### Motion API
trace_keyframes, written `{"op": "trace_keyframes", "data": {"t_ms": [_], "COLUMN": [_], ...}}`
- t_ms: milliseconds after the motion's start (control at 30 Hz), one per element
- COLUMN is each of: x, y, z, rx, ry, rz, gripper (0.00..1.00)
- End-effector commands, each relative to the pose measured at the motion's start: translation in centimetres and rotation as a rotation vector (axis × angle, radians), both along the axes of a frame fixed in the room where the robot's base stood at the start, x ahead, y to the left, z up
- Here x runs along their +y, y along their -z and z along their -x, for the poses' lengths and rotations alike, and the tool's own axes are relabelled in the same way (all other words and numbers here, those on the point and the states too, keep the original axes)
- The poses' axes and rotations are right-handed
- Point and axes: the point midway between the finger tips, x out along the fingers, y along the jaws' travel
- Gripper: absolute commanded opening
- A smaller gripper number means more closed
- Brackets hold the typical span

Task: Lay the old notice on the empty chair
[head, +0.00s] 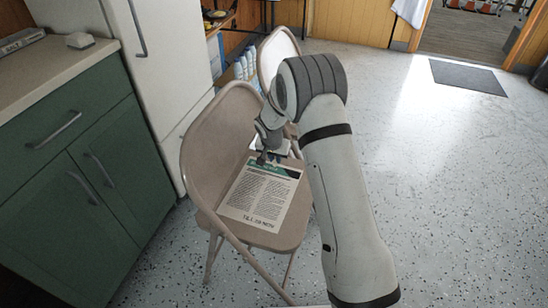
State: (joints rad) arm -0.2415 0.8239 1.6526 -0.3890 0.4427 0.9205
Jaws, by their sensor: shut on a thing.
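The notice (262,195) is a printed white sheet with a dark green band along its far edge. It lies flat over the seat of the near beige folding chair (213,132); I cannot tell whether it fully touches the seat. My gripper (263,160) is at the sheet's far edge, shut on it. The fingertips are small and partly hidden by the wrist. A second beige folding chair (279,47) stands just behind; my arm hides most of its seat.
A green cabinet (75,180) with a pale worktop and a white fridge (165,70) stand close on the left. Shelving with bottles (245,66) is behind the chairs. The speckled floor on the right is clear, with a dark mat (468,77) near the doorway.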

Motion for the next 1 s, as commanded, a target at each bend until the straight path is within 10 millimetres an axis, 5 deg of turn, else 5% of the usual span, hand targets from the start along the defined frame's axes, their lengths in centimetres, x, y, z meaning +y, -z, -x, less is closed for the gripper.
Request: {"op": "trace_keyframes", "data": {"t_ms": [733,767,1000], "x": [-0.03,-0.03,-0.01], "y": [1.12,1.14,0.98], "z": [0.16,0.17,0.08], "rx": [0.005,0.006,0.002], "ry": [0.0,0.0,0.0], "rz": [0.001,0.001,0.0], "gripper": [0.0,0.14,0.34]}}
